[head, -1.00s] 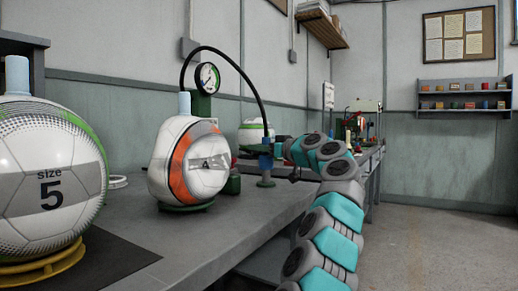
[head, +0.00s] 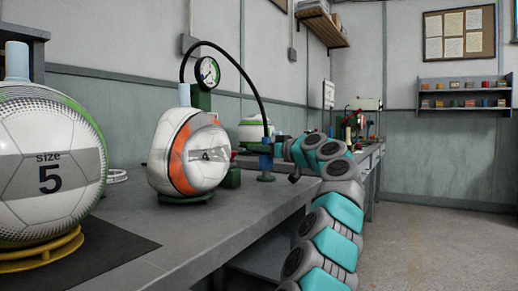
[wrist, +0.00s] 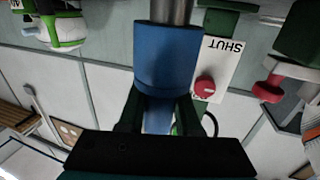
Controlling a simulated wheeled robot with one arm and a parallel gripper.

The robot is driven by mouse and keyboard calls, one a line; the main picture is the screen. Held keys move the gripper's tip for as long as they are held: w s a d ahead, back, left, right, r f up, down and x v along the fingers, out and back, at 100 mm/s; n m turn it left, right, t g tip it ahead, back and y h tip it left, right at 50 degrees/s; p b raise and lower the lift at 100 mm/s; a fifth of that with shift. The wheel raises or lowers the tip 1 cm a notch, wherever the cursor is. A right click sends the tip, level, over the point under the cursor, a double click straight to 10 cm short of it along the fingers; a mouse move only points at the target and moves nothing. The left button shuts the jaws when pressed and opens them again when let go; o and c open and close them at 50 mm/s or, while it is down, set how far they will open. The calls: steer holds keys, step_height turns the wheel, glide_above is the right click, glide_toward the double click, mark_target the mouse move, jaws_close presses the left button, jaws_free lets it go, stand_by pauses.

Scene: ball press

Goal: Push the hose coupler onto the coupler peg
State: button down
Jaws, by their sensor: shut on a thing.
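The blue hose coupler (wrist: 165,60) is in the wrist view, between the fingers of my gripper (wrist: 160,102), which is shut on it. A grey metal shaft, apparently the coupler peg (wrist: 174,10), lines up with the coupler's far end and meets it in the picture; how far it goes inside is hidden. In the head view the coupler (head: 266,162) is upright above a short stand (head: 266,178) on the bench. The black hose (head: 258,88) arches down to it. My gripper (head: 275,150) reaches it from the right, and its fingers are small there.
A white and orange ball (head: 188,155) stands left of the coupler, with a gauge (head: 208,72) behind it. A size 5 ball (head: 50,150) sits on a yellow ring stand (head: 45,262) nearer. A "SHUT" plate (wrist: 225,65) with a red knob (wrist: 205,87) is close beside the coupler.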

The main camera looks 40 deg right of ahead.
steer(key=shift+f, duration=0.15)
steer(key=c, duration=0.5)
jaws_free()
steer(key=shift+s, duration=0.1)
steer(key=s, duration=0.5)
steer(key=shift+s+d+b, duration=0.3)
steer(key=shift+s+b, duration=0.1)
steer(key=shift+s+d, duration=0.2)
steer(key=shift+s, duration=0.7)
